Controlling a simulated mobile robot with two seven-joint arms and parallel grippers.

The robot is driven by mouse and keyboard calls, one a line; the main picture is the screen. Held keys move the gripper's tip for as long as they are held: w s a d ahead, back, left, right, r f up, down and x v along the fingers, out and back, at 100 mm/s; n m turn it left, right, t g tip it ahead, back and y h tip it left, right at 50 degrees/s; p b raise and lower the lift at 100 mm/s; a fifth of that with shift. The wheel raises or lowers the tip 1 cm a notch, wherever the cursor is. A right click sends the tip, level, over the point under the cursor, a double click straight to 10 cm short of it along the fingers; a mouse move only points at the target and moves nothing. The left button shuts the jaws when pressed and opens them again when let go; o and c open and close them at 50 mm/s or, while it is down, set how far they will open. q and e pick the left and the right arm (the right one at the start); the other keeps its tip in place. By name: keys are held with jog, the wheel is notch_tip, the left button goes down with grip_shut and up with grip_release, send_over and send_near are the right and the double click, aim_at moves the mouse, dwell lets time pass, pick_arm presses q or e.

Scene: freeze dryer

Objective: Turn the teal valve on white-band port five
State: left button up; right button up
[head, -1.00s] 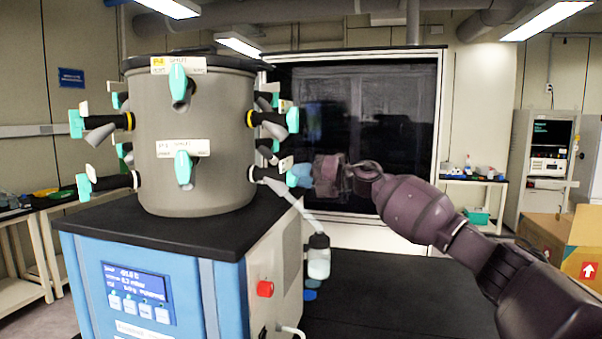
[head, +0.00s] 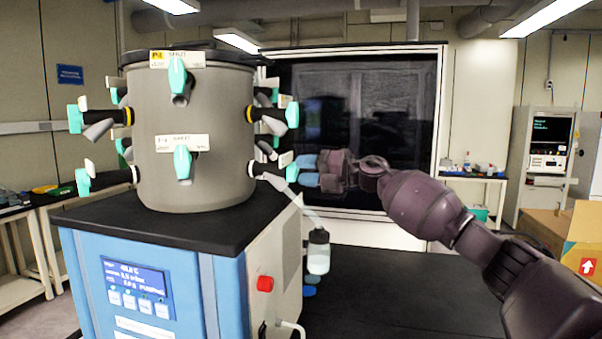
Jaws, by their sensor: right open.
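The grey drum (head: 192,115) carries ports with teal valves in two rows. The upper side ports have yellow bands and the lower ones white bands. At the drum's lower right, a white-band port (head: 251,169) has a teal valve (head: 291,172) at its outer end. My right gripper (head: 308,170) is just right of this valve, its two blue fingertips apart and nothing seen between them. Whether a fingertip touches the valve I cannot tell. Another teal valve (head: 182,162) is on the lower front port. The port numbers are too small to read surely. My left gripper is out of view.
A tube runs from the lower right port to a hanging bottle (head: 318,252). Upper right valves (head: 291,115) stand close above my gripper. The blue cabinet (head: 150,280) has a red knob (head: 265,284). A dark glass-fronted cabinet (head: 375,100) stands behind, and a cardboard box (head: 565,235) at right.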

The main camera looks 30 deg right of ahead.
jog(key=b+v, duration=0.2)
jog(key=v, duration=0.7)
jog(key=shift+s+d, duration=0.2)
